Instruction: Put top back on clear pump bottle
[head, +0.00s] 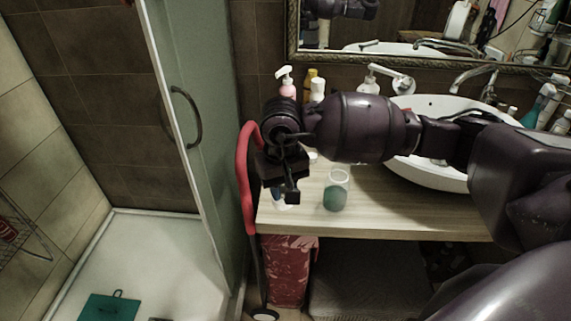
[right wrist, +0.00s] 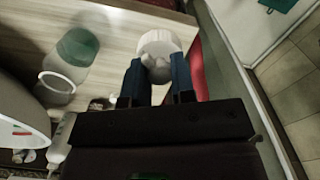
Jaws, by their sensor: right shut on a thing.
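The clear pump bottle (head: 337,190), with teal liquid low inside, stands upright on the wooden counter near its front edge. It also shows in the right wrist view (right wrist: 72,65), with its round mouth open and uncovered. My right gripper (head: 284,192) is left of the bottle, over the counter's left end. In the right wrist view its two fingers (right wrist: 158,80) are shut on the white pump top (right wrist: 158,45), whose round disc shows beyond the fingertips. The top is apart from the bottle. In the head view the gripper mostly hides it. My left gripper is not in view.
A white basin (head: 430,177) stands right of the bottle on the counter (head: 400,215). A pink pump bottle (head: 287,89) and other bottles stand behind my right arm. A red hose-like thing (head: 244,170) and a glass shower door (head: 190,110) are close on the left.

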